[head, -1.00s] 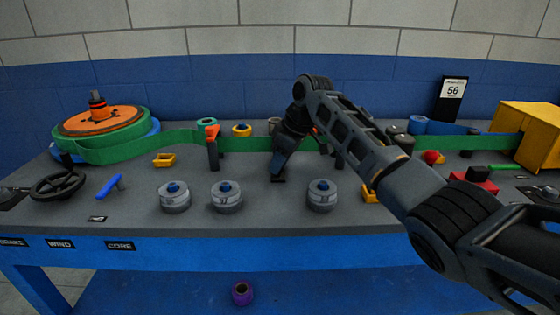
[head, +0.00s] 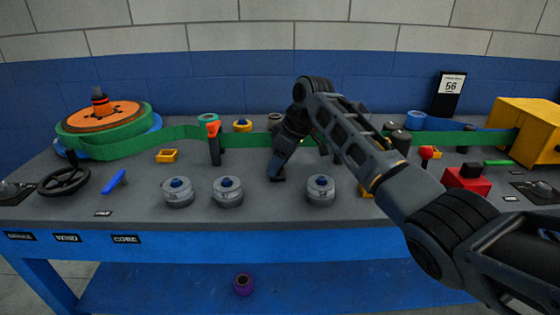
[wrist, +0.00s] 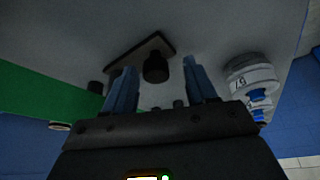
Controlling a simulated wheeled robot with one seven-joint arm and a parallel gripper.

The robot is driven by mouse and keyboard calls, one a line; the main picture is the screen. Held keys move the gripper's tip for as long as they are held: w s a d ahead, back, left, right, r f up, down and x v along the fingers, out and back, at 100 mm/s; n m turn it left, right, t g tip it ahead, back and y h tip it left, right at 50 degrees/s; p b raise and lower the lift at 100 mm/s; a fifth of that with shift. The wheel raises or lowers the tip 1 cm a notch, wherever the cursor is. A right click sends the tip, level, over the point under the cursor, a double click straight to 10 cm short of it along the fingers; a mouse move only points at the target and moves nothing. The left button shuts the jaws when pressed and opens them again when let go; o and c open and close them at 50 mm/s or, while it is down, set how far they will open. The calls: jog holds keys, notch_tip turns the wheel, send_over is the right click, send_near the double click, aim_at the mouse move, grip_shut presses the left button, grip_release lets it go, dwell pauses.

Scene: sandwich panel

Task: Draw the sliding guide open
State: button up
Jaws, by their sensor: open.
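My gripper (head: 278,165) points down at the middle of the bench, in front of the green band (head: 240,141). In the wrist view its two blue fingers (wrist: 159,80) are apart, with a black knob (wrist: 155,67) showing between them. The knob stands on a dark plate (wrist: 125,62) on the grey bench top. I cannot tell whether either finger touches the knob. I take the knob and plate to be the sliding guide, but no label confirms it. In the head view my gripper mostly hides them.
Grey round weights (head: 228,190) stand left of my gripper, and another (head: 320,189) stands to its right. An orange-topped post (head: 213,142) is behind left. A red box (head: 467,180) and yellow housing (head: 525,132) are at right. The front strip of bench is mostly clear.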

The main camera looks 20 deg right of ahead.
jog(key=v, duration=0.7)
jog(key=shift+r, duration=0.35)
jog(key=shift+s+d, duration=0.1)
jog(key=shift+s, duration=0.05)
